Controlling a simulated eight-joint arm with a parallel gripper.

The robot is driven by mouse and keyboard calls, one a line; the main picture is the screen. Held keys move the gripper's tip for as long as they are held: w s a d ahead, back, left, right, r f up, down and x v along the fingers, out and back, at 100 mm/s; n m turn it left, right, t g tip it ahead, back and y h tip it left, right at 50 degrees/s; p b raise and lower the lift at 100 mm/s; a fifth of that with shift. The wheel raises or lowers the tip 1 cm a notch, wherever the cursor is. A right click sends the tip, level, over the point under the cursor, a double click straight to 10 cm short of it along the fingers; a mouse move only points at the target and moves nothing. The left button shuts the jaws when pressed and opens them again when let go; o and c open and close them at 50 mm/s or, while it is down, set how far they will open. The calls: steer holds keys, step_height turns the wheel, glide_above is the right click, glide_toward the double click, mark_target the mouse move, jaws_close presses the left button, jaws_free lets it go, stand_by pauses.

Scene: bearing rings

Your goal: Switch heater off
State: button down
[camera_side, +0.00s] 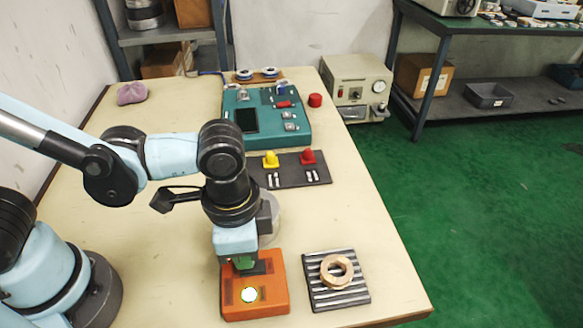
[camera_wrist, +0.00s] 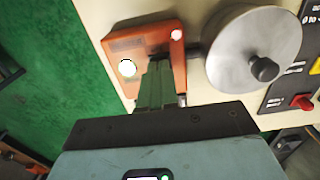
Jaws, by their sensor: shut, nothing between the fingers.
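An orange box (camera_side: 272,297), which may be the heater, sits near the table's front edge. It has a bright white round spot (camera_side: 249,295) on its top and darker strips. In the wrist view the orange box (camera_wrist: 118,46) shows the white spot (camera_wrist: 127,68) and a small pale pink light (camera_wrist: 176,34) near a corner. My gripper (camera_side: 243,265), with green fingers, is shut and empty, pointing down over the rear part of the box. The fingers (camera_wrist: 157,75) hide part of the box top. I cannot tell whether they touch it.
A round metal lid or pot (camera_wrist: 240,45) with a black knob stands beside the box. A dark panel (camera_side: 320,176) with yellow and red knobs and a teal console (camera_side: 290,125) stand behind.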

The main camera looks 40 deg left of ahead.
steer(key=shift+f, duration=0.5)
stand_by(0.5)
steer(key=shift+r, duration=3.55)
steer(key=w+a+r+n+t, duration=0.1)
steer(key=w+a+n+t, duration=0.2)
steer(key=a, duration=0.7)
steer(key=w+a+r+n+t, duration=0.1)
steer(key=w+a+n+t, duration=0.3)
steer(key=a, duration=0.5)
steer(key=shift+w+a+n, duration=0.3)
steer(key=shift+a+n, duration=0.1)
steer(key=shift+n, duration=0.6)
steer(key=shift+r, duration=0.1)
